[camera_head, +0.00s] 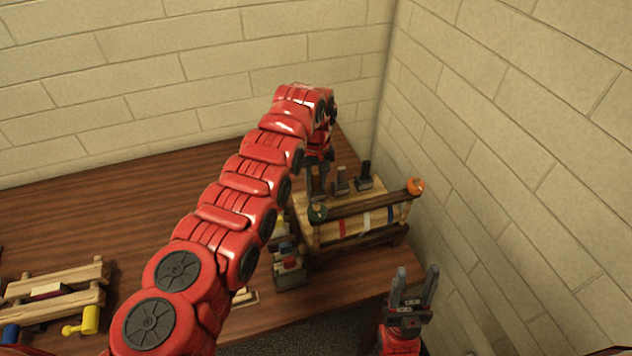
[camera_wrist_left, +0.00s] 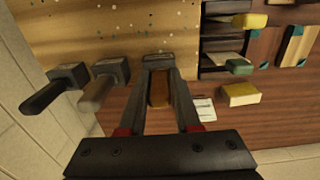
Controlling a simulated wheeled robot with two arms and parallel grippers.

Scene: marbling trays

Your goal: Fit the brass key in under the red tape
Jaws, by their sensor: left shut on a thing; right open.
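My left gripper (camera_head: 317,190) is at the left end of a row of upright handled pieces on a wooden stand (camera_head: 325,236). It is shut on a brown, brass-coloured handle, which I take for the brass key (camera_wrist_left: 159,89); the fingers stand on either side of it. I cannot tell whether its base is lifted clear of the stand. The red tape (camera_head: 342,229) is a narrow upright strip on the stand's front, below and right of the left gripper. My right gripper (camera_head: 415,275) is open and empty, in front of the stand at lower right.
A grey handled piece (camera_head: 341,180) and a black one (camera_head: 364,175) stand beside the held one. White (camera_head: 367,220) and blue (camera_head: 390,213) strips are right of the red. An orange ball (camera_head: 415,186) is at the rail's end. A wooden rack (camera_head: 55,283) stands far left.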

